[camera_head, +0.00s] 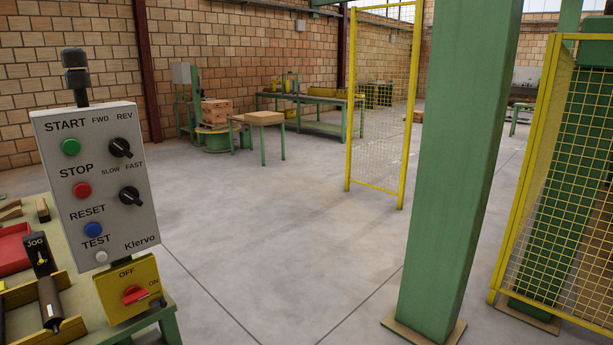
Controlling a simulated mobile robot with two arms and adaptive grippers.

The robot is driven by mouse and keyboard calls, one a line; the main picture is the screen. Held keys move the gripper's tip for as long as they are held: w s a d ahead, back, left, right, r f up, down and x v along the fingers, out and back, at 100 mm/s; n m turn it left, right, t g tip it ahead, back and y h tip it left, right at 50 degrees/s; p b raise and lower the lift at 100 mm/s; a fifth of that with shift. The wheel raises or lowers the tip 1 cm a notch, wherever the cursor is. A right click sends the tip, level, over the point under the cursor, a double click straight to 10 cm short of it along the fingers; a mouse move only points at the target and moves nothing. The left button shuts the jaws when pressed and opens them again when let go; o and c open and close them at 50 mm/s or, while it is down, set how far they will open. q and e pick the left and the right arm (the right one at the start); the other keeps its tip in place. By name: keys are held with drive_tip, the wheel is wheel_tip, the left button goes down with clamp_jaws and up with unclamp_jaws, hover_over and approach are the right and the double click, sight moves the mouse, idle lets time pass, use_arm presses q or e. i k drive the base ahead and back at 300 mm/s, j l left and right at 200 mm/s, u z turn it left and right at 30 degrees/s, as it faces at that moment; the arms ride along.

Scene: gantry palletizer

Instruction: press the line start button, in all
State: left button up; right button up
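A grey control panel (100,208) stands upright at the left, mounted on the near end of a green-framed table. Its green button (71,147) sits at the upper left under the label START. Below it are a red STOP button (82,190), a blue RESET button (93,230) and a white TEST button (101,257). Two black knobs (121,147) on the right side are labelled FWD/REV and SLOW/FAST. Neither of my grippers is in view.
Under the panel is a yellow box with a red OFF/ON switch (135,294). A black JOG control (40,256) and a red tray (12,250) lie on the table. A green column (455,170) and yellow mesh fences (381,105) stand to the right. The middle floor is clear.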

sight(71, 147)
drive_tip(key=u, duration=1.25)
